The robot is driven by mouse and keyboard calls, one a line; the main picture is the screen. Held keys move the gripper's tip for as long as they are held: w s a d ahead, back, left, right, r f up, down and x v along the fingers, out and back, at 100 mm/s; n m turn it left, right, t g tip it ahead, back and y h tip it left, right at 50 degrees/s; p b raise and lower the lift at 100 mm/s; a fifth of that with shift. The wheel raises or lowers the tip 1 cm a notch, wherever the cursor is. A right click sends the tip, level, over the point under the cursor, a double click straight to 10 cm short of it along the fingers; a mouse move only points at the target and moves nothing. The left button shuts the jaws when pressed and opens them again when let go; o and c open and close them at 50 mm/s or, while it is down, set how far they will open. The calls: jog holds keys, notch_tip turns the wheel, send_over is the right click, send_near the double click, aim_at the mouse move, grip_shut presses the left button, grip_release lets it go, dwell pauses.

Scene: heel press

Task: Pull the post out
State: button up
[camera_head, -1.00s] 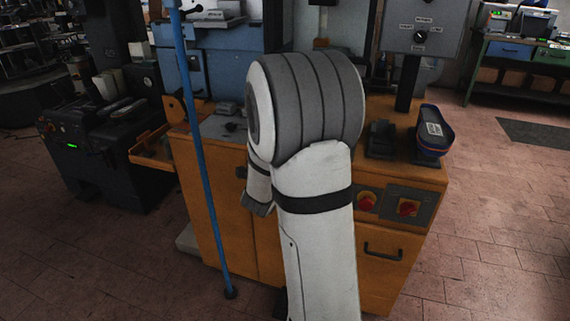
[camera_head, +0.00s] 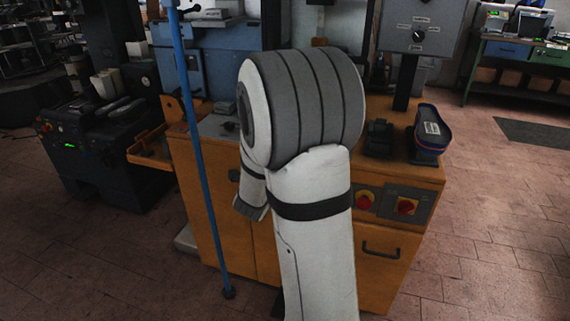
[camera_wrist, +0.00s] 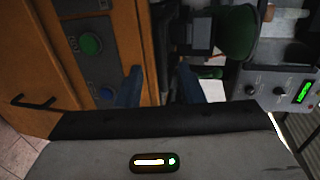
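My gripper (camera_wrist: 160,74) shows in the wrist view, its two dark blue fingers apart with a gap between them. I see nothing held between them. The edge of the orange cabinet (camera_wrist: 112,35) lies beyond the gap. In the head view my arm's large joint hides my gripper and part of the press. A tall thin blue pole (camera_head: 197,140) stands left of my arm, slightly tilted, with a dark foot at the floor. I cannot tell whether it is the post; no other post is clearly identifiable.
The orange cabinet also shows in the head view (camera_head: 405,252), with red knobs and a handle. A dark blue shoe-shaped piece (camera_head: 430,130) lies on its right top. A grey control box (camera_head: 420,28) stands behind. A dark machine (camera_head: 105,140) is at left; the right floor is open.

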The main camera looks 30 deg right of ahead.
jog(key=v, duration=0.6)
dwell(0.3)
